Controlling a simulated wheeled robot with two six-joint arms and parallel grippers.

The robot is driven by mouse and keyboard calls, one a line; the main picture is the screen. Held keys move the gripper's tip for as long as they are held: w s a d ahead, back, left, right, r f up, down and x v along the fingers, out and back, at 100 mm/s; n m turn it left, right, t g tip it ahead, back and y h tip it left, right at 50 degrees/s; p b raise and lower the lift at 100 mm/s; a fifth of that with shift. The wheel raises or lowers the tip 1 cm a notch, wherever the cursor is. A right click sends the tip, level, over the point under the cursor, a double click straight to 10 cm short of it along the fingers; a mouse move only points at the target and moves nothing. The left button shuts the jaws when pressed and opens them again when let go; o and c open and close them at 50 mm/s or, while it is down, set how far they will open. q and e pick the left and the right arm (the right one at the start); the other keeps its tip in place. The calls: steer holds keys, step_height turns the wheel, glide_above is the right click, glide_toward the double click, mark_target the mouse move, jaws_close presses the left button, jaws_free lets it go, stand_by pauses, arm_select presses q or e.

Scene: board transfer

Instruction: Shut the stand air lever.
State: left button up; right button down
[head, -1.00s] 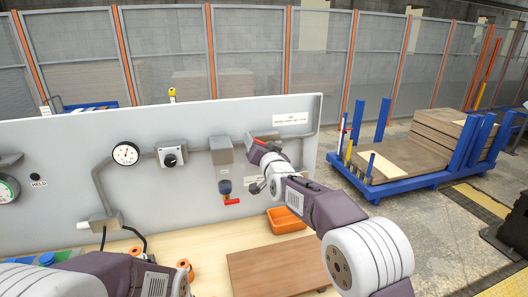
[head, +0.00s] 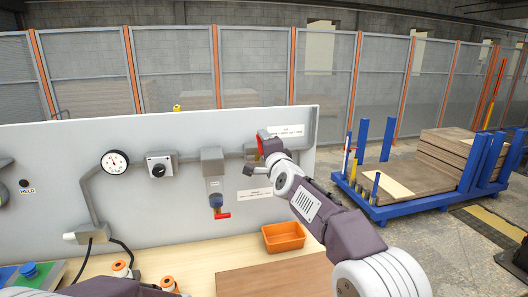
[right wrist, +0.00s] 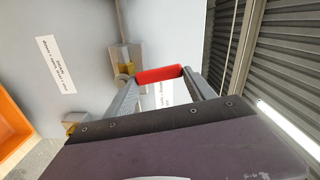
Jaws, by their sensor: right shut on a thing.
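The red stand air lever (head: 260,144) is on the pipe at the upper right of the grey panel, beside a white label. It also shows in the right wrist view (right wrist: 158,75), lying across between my fingertips. My right gripper (head: 265,148) is at the lever, shut on its red grip; the wrist view shows a finger at each end of the red part (right wrist: 160,82). In the head view my gripper and forearm partly hide the lever and its valve body. My left arm shows only at the bottom edge; its gripper is out of the picture.
A second red-handled valve (head: 222,215) hangs lower on the panel, left of my right arm. An orange bin (head: 283,237) and a brown board (head: 275,279) are on the bench below. A gauge (head: 115,162) and a knob box (head: 161,164) are further left.

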arm_select(q)
steer(key=shift+w+d+f, duration=0.15)
steer(key=shift+d+f, duration=0.2)
steer(key=shift+d, duration=0.05)
arm_select(e)
steer(key=shift+w+d+f+m, duration=0.2)
steer(key=shift+d+m, duration=0.3)
steer(key=shift+m, duration=0.4)
steer(key=shift+c, duration=2.2)
jaws_free()
steer(key=shift+o, duration=0.6)
steer(key=shift+s+d+r, duration=0.1)
steer(key=shift+d, duration=0.1)
arm_select(q)
steer(key=shift+d, duration=0.15)
steer(key=shift+b, duration=0.3)
arm_select(e)
steer(key=shift+a, duration=0.1)
